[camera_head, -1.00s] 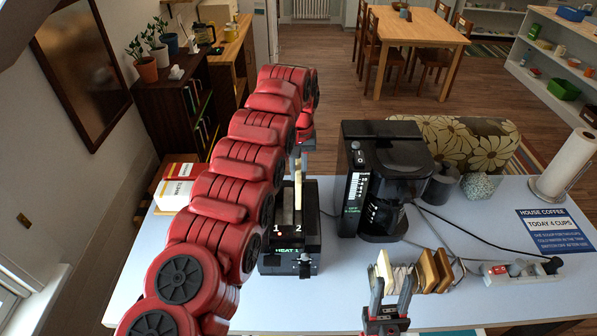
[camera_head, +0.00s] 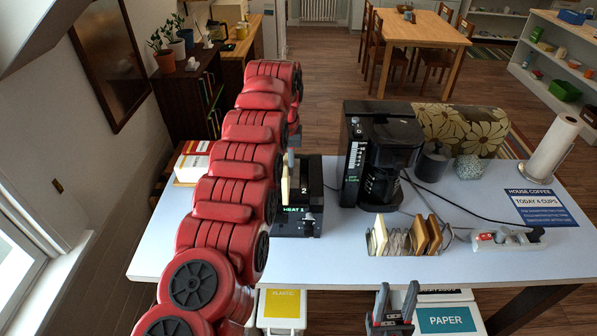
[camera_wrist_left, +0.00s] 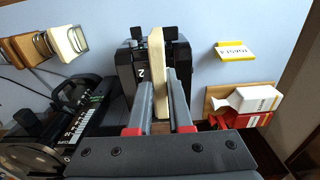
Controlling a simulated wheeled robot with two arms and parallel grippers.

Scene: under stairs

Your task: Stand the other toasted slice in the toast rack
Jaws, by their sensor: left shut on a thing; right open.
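A pale bread slice (camera_head: 285,187) is upright in my left gripper (camera_head: 290,160), which is shut on it; the red arm hides part of it. The left wrist view shows the slice (camera_wrist_left: 157,50) edge-on between the fingers (camera_wrist_left: 160,100). The black toaster (camera_head: 312,205) is behind the slice, its left side hidden by my arm. The wire toast rack (camera_head: 396,246) holds a pale slice (camera_head: 380,234) at its left end and brown slices (camera_head: 433,234) at its right. My right gripper (camera_head: 395,300) is open and empty, in front of the table edge.
A black coffee maker (camera_head: 380,155) stands between toaster and rack's far side. A power strip (camera_head: 505,238) and cables lie right of the rack. A paper towel roll (camera_head: 553,150) and a sign (camera_head: 540,207) are farther right. Bins stand below the front edge.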

